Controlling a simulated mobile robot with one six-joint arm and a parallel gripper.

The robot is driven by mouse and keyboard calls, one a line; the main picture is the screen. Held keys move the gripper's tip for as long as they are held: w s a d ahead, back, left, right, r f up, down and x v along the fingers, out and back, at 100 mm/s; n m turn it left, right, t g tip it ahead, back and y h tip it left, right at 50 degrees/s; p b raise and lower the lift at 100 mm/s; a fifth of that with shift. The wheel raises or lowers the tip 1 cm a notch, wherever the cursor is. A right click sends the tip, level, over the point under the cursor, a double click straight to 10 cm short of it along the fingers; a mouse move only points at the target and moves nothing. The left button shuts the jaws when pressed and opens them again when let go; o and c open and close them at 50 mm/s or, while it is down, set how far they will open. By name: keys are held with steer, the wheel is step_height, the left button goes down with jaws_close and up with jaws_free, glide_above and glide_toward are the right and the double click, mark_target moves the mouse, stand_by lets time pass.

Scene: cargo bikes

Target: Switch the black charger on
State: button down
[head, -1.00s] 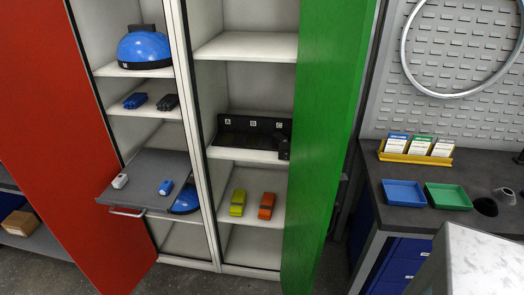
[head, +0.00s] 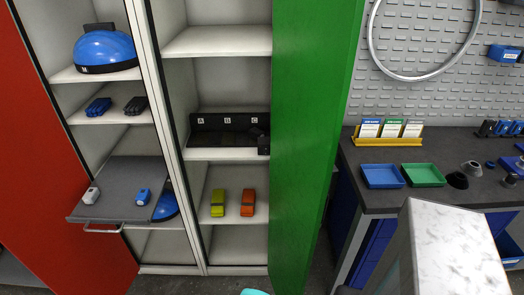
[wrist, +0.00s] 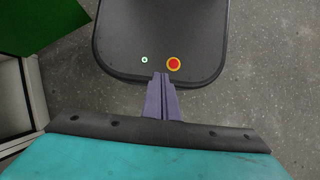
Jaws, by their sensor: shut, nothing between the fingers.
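A black charger (head: 228,136) with bays marked A, B and C stands on a middle shelf of the right locker, behind the open green door's left edge. A small black block (head: 263,145) sits at its right end. The switch cannot be made out at this size. My gripper (wrist: 161,78) shows in the wrist view, its fingers together and empty, pointing over my own dark base. The charger is not in the wrist view. In the head view only a teal bit of my arm shows at the bottom edge, well below the charger.
The green door (head: 317,140) stands open right of the charger; the red door (head: 60,170) is open at left. A grey pull-out shelf (head: 125,172) juts out at left. Yellow (head: 217,203) and orange (head: 247,203) items lie below the charger. A white marbled top (head: 455,250) stands front right.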

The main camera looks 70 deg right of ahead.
steer(key=w+d+r+m+t, duration=0.2)
steer(key=w+d+r+m, duration=0.6)
steer(key=w+d, duration=0.45)
steer(key=w+d+r+m+t+h+b, duration=0.1)
steer(key=w+d+r+m, duration=0.15)
steer(key=d+r, duration=0.5)
steer(key=w+d+r+m+t+h, duration=0.1)
steer(key=w+d+r+m, duration=0.1)
steer(key=d+r+m, duration=0.5)
steer(key=s+d+r+m+h, duration=0.1)
steer(key=s+d+r+m, duration=0.15)
steer(key=d+r, duration=0.55)
steer(key=s+d+r+m+h, duration=0.15)
steer(key=s+d+r, duration=0.25)
steer(key=d+r, duration=0.5)
steer(key=s+d+r+m+h+b, duration=0.1)
steer(key=s+d+r+m+h, duration=0.1)
steer(key=s+d+r+m, duration=0.7)
steer(key=s+d+r, duration=0.3)
steer(key=s+r, duration=0.2)
steer(key=shift+s+d+r+g, duration=0.15)
steer(key=shift+s+r+g, duration=0.05)
steer(key=shift+r+g, duration=0.1)
steer(key=shift+f, duration=0.1)
